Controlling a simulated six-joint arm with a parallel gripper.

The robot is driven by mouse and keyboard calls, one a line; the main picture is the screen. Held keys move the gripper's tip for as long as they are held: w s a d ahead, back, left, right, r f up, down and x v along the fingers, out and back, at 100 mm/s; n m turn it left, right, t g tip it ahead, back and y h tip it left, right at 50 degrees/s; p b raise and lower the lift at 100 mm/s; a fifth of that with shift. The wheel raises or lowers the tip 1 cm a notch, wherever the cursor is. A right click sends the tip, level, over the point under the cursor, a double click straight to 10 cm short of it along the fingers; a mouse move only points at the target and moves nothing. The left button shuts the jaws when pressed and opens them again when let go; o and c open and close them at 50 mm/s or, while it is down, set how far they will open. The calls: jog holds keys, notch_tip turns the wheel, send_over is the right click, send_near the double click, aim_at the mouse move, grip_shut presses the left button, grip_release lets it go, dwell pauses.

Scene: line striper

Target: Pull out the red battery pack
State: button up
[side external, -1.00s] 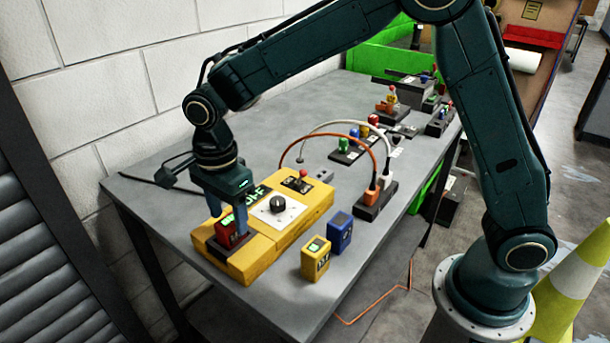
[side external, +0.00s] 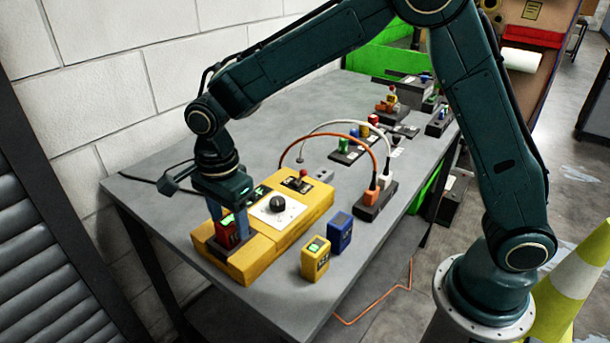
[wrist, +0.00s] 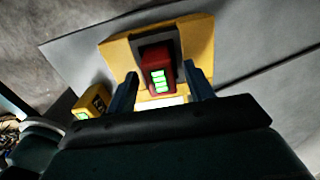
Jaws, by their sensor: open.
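The red battery pack (side external: 228,232) sits in its slot at the near left end of the yellow box (side external: 285,217). Its top has a lit green indicator. In the wrist view the red battery pack (wrist: 158,72) stands in a dark socket, between and a little beyond my two fingers. My gripper (side external: 228,226) points down over the pack, with its blue fingers on either side of it. In the wrist view my gripper (wrist: 162,90) is open, with a gap between each finger and the pack. Its far finger is partly hidden in the side view.
A yellow battery (side external: 315,259) and a blue battery (side external: 340,233) stand on the grey table right of the box. The box carries a black knob (side external: 278,204) and a red-tipped lever (side external: 302,175). A power strip with cables (side external: 375,200) lies behind.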

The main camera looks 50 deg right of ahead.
jog(key=c, duration=0.9)
jog(key=shift+r, duration=0.85)
jog(key=shift+r, duration=2.15)
